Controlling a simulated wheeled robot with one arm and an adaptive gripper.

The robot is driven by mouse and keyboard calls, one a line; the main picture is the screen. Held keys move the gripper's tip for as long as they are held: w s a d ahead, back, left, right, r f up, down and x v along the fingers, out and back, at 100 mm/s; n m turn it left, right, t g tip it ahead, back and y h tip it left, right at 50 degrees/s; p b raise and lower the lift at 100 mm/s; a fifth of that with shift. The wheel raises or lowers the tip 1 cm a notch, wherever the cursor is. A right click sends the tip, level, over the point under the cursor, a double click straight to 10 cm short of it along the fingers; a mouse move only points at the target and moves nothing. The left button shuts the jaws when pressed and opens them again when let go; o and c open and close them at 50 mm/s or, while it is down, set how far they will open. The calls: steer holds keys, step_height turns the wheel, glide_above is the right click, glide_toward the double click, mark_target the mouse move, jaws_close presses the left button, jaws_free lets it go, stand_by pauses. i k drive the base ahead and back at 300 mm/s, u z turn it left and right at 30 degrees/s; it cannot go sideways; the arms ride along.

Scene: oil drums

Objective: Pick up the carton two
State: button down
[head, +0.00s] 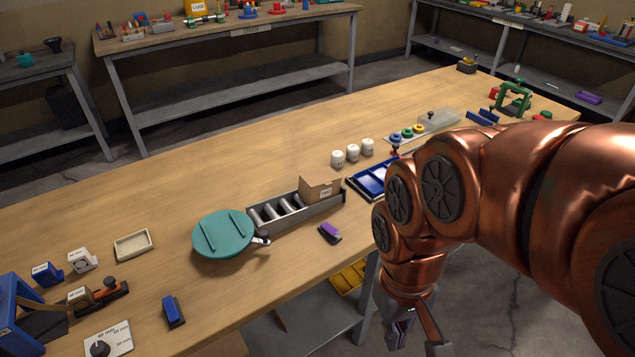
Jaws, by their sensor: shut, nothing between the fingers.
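A small brown cardboard carton (319,188) with a white label sits at the right end of a long grey tray (297,213) on the wooden workbench. The label is too small to read, so I cannot tell if it is carton two. Several grey cylinders (271,211) lie in the tray to the left of the carton. My gripper (402,332) hangs at the bottom of the head view, off the bench's front edge, below and right of the carton. It is shut and empty, well apart from the carton. It shows only in part.
A teal round lid (223,233) stands left of the tray, and a purple-topped block (330,232) lies in front. White cups (353,152) and a blue tray (371,180) stand behind and right. My arm covers the bench's right part. The bench's back left is clear.

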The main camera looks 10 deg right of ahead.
mark_target(311, 196)
steer(key=u, duration=3.7)
steer(key=k, duration=2.4)
steer(key=z, duration=1.1)
steer(key=i, duration=0.55)
